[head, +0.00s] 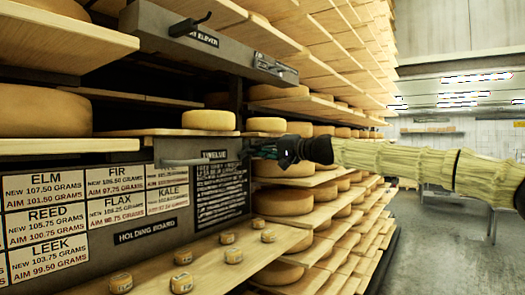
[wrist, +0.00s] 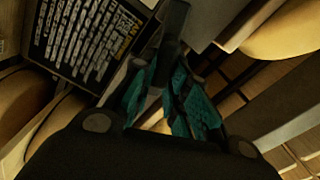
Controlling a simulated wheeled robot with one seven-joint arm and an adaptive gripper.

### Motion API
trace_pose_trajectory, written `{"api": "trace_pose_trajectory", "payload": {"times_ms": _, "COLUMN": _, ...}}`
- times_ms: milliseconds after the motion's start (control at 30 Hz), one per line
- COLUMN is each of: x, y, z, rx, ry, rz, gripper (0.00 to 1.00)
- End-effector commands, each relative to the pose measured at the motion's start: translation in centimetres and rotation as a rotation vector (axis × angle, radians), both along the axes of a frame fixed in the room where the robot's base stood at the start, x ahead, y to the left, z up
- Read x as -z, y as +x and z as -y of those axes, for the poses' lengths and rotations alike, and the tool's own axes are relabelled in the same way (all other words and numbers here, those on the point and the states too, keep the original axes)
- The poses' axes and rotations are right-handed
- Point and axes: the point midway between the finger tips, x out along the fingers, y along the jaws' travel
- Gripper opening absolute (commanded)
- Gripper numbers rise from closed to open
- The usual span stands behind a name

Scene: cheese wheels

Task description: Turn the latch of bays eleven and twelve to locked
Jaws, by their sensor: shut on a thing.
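A grey beam (head: 150,32) at the upper left carries a label reading ELEVEN (head: 195,38) and a black lever (head: 190,24) that sticks up and to the right. My gripper (head: 256,150) is at mid-height, well below the beam, in front of the cheese racks. In the wrist view, its teal fingers (wrist: 162,98) are closed on a dark grey bar (wrist: 174,28). In the head view the fingertips are small and dark, so the bar's attachment cannot be made out.
A pale horizontal bar (head: 195,162) juts out left of my gripper, near a black written sign (head: 221,190). White weight cards (head: 45,222) cover the holding board. Small cheeses (head: 233,255) stand on a lower shelf (head: 185,262). Open floor (head: 430,250) lies to the right.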

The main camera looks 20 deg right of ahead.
Motion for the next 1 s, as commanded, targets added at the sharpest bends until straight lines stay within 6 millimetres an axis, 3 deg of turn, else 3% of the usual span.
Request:
{"api": "trace_pose_trajectory", "payload": {"times_ms": 33, "x": 0.7, "y": 0.05, "z": -0.36, "rx": -0.005, "ry": 0.026, "rz": -0.031, "gripper": 0.0}}
{"api": "trace_pose_trajectory", "payload": {"times_ms": 467, "x": 0.89, "y": 0.06, "z": -0.45, "rx": -0.006, "ry": 0.242, "rz": -0.199, "gripper": 0.0}}
{"api": "trace_pose_trajectory", "payload": {"times_ms": 1000, "x": 0.85, "y": 0.06, "z": -0.74, "rx": -0.006, "ry": 0.297, "rz": -0.242, "gripper": 0.0}}
